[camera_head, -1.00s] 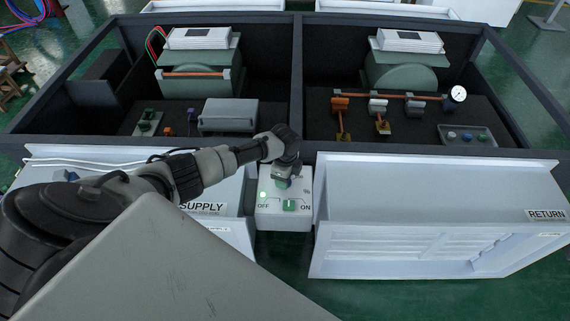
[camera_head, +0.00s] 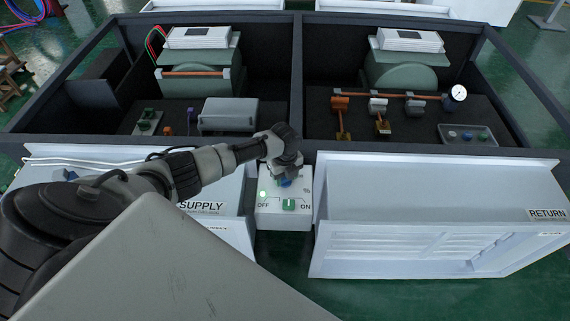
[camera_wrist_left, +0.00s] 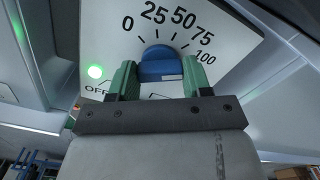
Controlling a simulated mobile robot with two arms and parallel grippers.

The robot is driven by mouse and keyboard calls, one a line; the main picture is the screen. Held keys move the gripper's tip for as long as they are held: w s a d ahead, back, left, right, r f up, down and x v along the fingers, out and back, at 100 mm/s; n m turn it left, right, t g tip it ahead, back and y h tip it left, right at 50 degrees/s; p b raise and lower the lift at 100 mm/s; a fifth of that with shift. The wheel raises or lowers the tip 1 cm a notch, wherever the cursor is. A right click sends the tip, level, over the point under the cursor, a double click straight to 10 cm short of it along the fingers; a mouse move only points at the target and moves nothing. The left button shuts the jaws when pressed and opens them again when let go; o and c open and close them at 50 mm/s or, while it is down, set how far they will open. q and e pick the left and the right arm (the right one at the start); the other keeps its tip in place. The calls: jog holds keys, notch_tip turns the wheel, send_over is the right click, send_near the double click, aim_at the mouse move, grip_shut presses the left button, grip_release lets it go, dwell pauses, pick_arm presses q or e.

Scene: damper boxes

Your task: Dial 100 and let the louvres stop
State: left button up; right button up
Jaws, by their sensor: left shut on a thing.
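The white control box (camera_head: 270,222) stands between the supply and return units. In the left wrist view its blue dial (camera_wrist_left: 161,66) sits below a printed scale from 0 to 100. My left gripper (camera_wrist_left: 160,80) is shut on the dial, its green fingers on either side; the dial's pointer mark is not clear. In the head view the gripper (camera_head: 284,172) covers most of the blue dial (camera_head: 285,183). A green switch (camera_head: 289,204) sits between OFF and ON, and a green lamp (camera_wrist_left: 95,72) is lit. The return louvres (camera_head: 400,247) show as pale slats; the supply louvres are largely hidden. My right gripper is out of view.
The white supply box (camera_head: 225,190) is close on the left of the control box, the return box (camera_head: 440,190) close on the right. A dark frame (camera_head: 200,146) with equipment bays lies behind. Green floor is clear in front.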

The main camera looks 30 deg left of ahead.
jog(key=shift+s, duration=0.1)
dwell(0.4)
pick_arm(q)
jog(key=o, duration=0.8)
jog(key=shift+o, duration=0.6)
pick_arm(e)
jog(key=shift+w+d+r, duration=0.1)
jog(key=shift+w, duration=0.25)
pick_arm(q)
jog(key=shift+r, duration=0.45)
notch_tip(320, 180, up, 10)
jog(key=p, duration=0.2)
jog(key=shift+p, duration=0.4)
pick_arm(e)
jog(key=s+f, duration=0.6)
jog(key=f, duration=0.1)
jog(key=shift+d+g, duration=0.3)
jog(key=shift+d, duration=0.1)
pick_arm(q)
jog(key=shift+d, duration=0.15)
